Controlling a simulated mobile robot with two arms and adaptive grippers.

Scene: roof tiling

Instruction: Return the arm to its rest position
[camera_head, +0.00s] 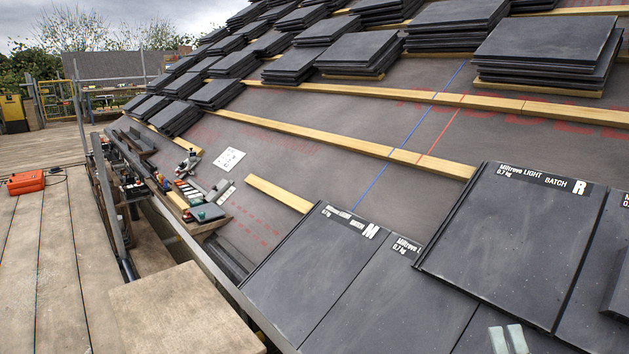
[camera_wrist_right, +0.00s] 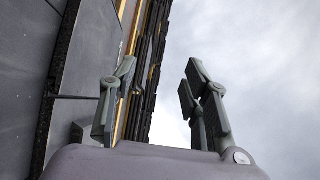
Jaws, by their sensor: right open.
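My right gripper (camera_head: 508,340) shows only as two pale grey-green fingertips at the bottom edge of the head view, in front of the laid dark tiles. In the right wrist view my right gripper (camera_wrist_right: 158,95) is open, its two fingers wide apart with only sky and a strip of roof between them. It holds nothing. The laid tile marked R (camera_head: 520,240) and the laid tile marked M (camera_head: 310,255) lie on the lower right of the roof. My left gripper is not in view.
Stacks of dark tiles (camera_head: 545,45) stand along the upper roof. Wooden battens (camera_head: 330,137) cross the grey underlay. A tray of tools (camera_head: 205,228) sits by the eaves. A red case (camera_head: 25,182) lies on the plank deck (camera_head: 50,260), which is mostly clear.

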